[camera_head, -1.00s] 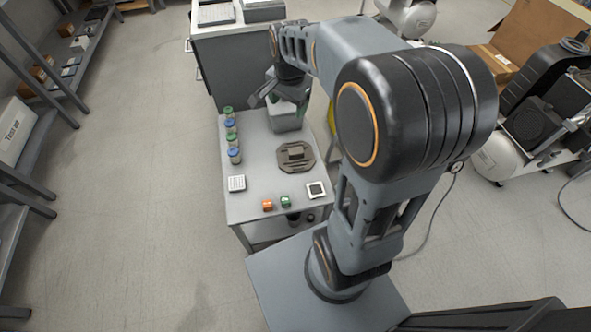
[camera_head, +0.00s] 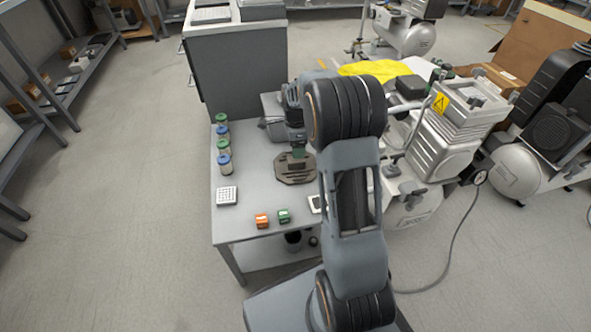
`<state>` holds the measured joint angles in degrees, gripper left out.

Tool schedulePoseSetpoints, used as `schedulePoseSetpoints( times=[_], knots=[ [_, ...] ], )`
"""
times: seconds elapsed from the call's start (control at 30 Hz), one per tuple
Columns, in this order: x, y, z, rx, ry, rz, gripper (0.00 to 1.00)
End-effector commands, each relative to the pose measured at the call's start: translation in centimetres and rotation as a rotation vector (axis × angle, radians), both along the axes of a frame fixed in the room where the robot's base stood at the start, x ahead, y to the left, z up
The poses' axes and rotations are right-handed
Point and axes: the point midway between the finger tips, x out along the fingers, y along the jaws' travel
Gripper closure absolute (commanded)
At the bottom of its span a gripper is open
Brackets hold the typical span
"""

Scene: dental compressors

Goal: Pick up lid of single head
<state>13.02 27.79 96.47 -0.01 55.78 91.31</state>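A dark brown eight-sided plate (camera_head: 295,172) lies flat on the small grey table; it looks like the lid, but I cannot be sure. My gripper (camera_head: 298,150) points down over the far part of this plate, and its end hides the raised middle of the plate. The fingertips are small and dark against it, so I cannot tell whether they touch it, nor whether they are open or shut. A compressor with a yellow warning label (camera_head: 440,103) stands to the right of the table, partly behind my arm.
Several jars with green and blue caps (camera_head: 223,144) line the table's left edge. A grey box (camera_head: 270,122) stands behind. A yellow cloth (camera_head: 375,69) lies at the back right.

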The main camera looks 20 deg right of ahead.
Motion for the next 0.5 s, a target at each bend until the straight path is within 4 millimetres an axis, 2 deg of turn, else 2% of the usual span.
schedulePoseSetpoints(
  times=[0.03, 0.1, 0.37, 0.5],
  knots=[
    [0.0, 0.0, -0.9, 0.000, 0.001, 0.001, 0.28],
    [0.0, 0.0, -1.4, 0.000, 0.001, 0.001, 0.28],
    [0.0, 0.0, -2.4, 0.000, 0.000, 0.001, 0.28],
    [0.0, 0.0, -3.9, 0.000, 0.000, 0.001, 0.28]
  ],
)
